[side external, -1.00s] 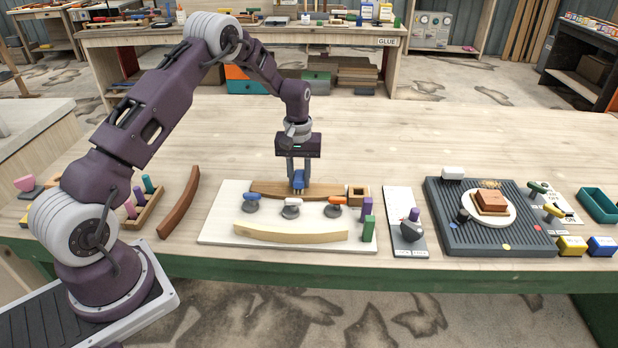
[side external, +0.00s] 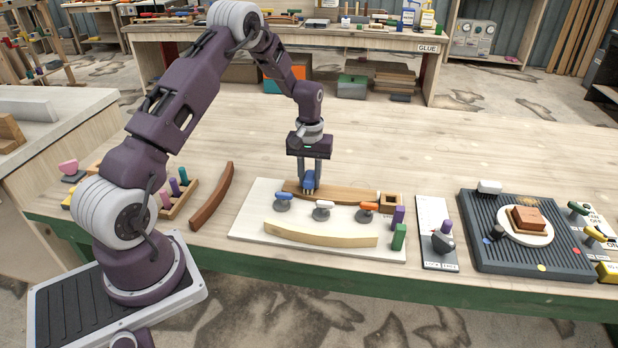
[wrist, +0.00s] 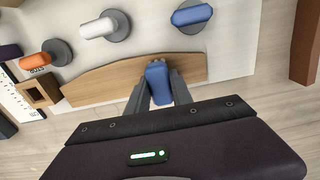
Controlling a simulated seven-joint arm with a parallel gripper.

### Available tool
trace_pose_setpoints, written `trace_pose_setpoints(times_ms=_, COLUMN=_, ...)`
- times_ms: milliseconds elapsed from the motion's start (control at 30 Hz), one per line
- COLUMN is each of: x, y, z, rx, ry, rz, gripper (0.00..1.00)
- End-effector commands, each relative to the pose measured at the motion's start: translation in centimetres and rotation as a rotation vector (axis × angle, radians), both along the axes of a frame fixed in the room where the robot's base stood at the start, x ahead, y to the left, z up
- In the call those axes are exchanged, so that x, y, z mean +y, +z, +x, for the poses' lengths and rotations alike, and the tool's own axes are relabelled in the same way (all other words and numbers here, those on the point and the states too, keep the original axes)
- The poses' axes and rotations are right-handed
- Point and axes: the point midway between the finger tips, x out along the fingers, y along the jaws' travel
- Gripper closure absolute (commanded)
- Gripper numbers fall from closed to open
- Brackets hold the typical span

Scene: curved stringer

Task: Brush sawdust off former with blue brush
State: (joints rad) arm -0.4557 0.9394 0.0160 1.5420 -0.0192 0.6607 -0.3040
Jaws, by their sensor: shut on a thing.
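The former (side external: 350,195) is a brown curved wooden piece lying along the back of a pale board (side external: 250,238). It also shows in the wrist view (wrist: 95,84). My gripper (side external: 311,178) points down and is shut on the blue brush (side external: 309,183), which is between the two fingers in the wrist view (wrist: 158,84). The brush is at the former's left part in the side view, over or against it; whether the bristles touch cannot be told. I cannot make out any sawdust on the former.
Blue (side external: 284,197), white (side external: 323,205) and orange (side external: 368,207) knobs on grey bases stand just in front of the former. A pale curved strip (side external: 320,235) lies at the board's front. A small wooden box (side external: 391,199) is at the former's right end. The table behind is clear.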

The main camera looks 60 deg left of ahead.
Motion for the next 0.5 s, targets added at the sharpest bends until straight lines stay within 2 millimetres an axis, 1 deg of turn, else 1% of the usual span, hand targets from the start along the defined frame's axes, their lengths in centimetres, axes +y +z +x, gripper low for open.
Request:
trace_pose_setpoints(times_ms=100, x=-0.9, y=-0.1, z=0.8, rx=0.001, ry=-0.001, rz=-0.001, gripper=1.0)
trace_pose_setpoints(times_ms=500, x=-3.5, y=-0.1, z=3.4, rx=0.0, ry=-0.002, rz=-0.001, gripper=1.0)
